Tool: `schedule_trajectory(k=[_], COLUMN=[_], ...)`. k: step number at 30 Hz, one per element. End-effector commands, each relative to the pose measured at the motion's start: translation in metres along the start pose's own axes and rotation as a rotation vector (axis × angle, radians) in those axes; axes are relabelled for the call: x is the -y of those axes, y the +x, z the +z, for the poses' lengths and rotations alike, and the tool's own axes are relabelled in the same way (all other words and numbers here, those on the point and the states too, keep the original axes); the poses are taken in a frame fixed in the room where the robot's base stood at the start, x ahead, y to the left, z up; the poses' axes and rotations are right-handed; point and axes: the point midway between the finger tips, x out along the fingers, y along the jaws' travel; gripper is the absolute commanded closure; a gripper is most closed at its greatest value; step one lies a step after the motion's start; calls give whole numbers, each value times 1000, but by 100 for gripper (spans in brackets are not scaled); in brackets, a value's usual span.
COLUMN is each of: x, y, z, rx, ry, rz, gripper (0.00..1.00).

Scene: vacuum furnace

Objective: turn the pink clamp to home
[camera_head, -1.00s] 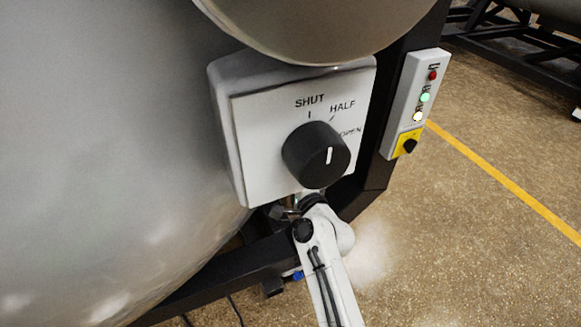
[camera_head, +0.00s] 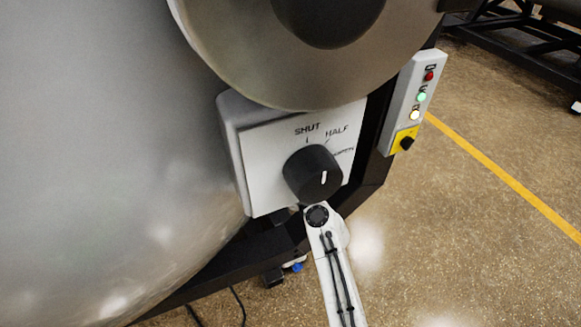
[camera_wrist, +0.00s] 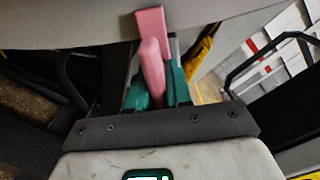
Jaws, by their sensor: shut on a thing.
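In the wrist view the pink clamp (camera_wrist: 152,58) has an upper block against a grey surface and a bar reaching down towards my gripper. My gripper (camera_wrist: 158,83) has green fingers, one on each side of the pink bar, and is shut on it. In the head view my arm reaches up from the bottom to just below the dial panel. There the gripper and the pink clamp are hidden. No home mark for the clamp shows in either view.
A white panel (camera_head: 265,180) marked SHUT, HALF and OPEN carries a black knob (camera_head: 308,174) right above my arm. A large round metal flange (camera_head: 225,50) overhangs it. A light box (camera_head: 409,105) stands to the right. Open floor lies at the right.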

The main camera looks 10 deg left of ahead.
Motion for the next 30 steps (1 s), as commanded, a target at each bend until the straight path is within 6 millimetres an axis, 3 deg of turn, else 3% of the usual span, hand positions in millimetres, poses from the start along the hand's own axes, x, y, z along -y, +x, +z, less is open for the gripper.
schedule_trajectory(k=[14, 15, 21, 30], x=[-2, -2, -1, 0], y=[-1, -1, -1, -3], z=[-3, -3, -2, 0], rx=[-4, -4, -2, -1], ry=[17, 17, 15, 14], rz=[2, 2, 1, 1], gripper=[100, 78, 60, 60])
